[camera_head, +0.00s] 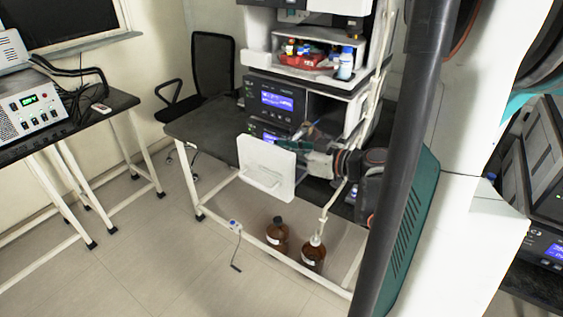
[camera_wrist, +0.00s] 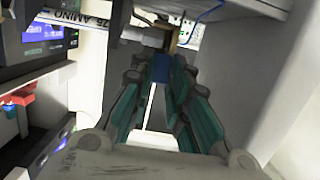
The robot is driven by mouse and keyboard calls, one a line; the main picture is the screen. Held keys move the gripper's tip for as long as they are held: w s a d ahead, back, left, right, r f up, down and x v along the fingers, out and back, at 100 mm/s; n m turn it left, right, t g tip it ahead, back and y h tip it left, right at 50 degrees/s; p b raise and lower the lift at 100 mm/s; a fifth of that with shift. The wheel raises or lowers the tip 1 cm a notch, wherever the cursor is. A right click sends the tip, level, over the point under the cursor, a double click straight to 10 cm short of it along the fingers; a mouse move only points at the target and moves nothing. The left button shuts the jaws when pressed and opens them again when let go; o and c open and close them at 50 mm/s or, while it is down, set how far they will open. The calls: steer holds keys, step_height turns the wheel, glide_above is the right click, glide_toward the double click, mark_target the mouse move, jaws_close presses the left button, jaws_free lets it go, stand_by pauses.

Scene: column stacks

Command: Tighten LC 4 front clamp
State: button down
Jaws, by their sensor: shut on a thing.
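My gripper (camera_wrist: 160,72) has teal finger pads and is shut on a small blue piece (camera_wrist: 159,68) in the wrist view. Just beyond it are a tan bracket (camera_wrist: 173,42) and a pale cylindrical end (camera_wrist: 143,36); I cannot tell for sure which part is the clamp. A white column labelled AMINO (camera_wrist: 75,19) runs at upper left. In the head view my gripper (camera_head: 298,135) reaches from the right to the front of the instrument stack (camera_head: 277,97), beside its lower display. The fingertips and what they hold are too small to make out there.
A white open door panel (camera_head: 267,168) stands out in front of the stack, left of my gripper. A blue cable (camera_wrist: 200,20) hangs near the fingertips.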

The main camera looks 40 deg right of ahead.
steer(key=shift+s+d+f+t+y+b, duration=0.1)
steer(key=shift+s+f+t+y+b, duration=0.15)
steer(key=shift+t+b, duration=0.4)
steer(key=shift+s+f+t+y+b, duration=0.1)
steer(key=shift+f+t+b, duration=0.25)
steer(key=shift+b, duration=0.5)
steer(key=c, duration=1.5)
jaws_free()
steer(key=v, duration=1.2)
steer(key=shift+f, duration=0.1)
